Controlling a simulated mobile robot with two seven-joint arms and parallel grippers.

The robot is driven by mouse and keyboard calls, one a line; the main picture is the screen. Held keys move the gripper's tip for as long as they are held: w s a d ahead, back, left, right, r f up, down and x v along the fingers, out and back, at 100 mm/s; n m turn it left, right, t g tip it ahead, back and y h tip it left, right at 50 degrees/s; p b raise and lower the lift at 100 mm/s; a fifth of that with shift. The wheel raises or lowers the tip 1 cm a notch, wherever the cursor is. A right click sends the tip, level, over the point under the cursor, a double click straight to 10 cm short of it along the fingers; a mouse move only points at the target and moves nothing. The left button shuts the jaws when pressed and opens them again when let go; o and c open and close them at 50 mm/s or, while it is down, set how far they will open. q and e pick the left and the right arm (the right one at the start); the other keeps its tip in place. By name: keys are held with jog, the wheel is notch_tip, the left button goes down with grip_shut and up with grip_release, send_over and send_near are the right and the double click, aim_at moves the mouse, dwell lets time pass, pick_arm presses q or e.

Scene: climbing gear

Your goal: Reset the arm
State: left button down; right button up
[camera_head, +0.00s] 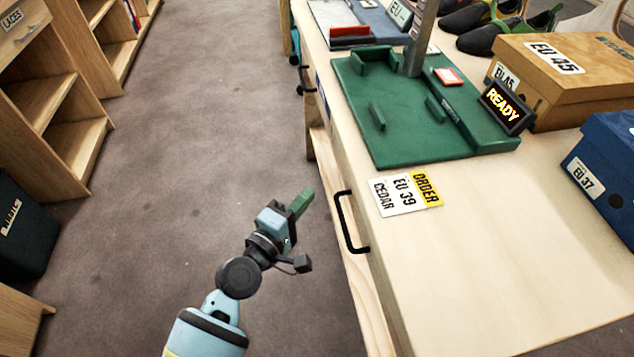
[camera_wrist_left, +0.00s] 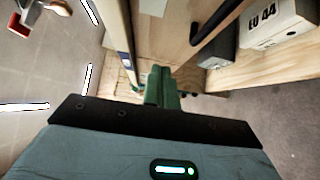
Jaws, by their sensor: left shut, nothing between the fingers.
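My left gripper (camera_head: 301,203) shows in the head view, with its green fingers closed together and nothing between them. It hangs over the carpet, just left of the workbench's (camera_head: 540,240) front side and its black handle (camera_head: 351,222). In the left wrist view the shut green fingers (camera_wrist_left: 162,86) point toward pale wooden furniture. My right gripper is in neither view.
On the bench are a green fixture (camera_head: 400,130), a READY display (camera_head: 507,107), an EU 39 order card (camera_head: 405,192), a tan EU 45 box (camera_head: 570,75) and a blue EU 37 box (camera_head: 605,170). Wooden shelves (camera_head: 40,100) stand at left. Open carpet (camera_head: 200,120) lies between.

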pick_arm(q)
jog(key=shift+v, duration=2)
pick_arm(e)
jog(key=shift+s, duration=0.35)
pick_arm(q)
jog(key=shift+a, duration=0.1)
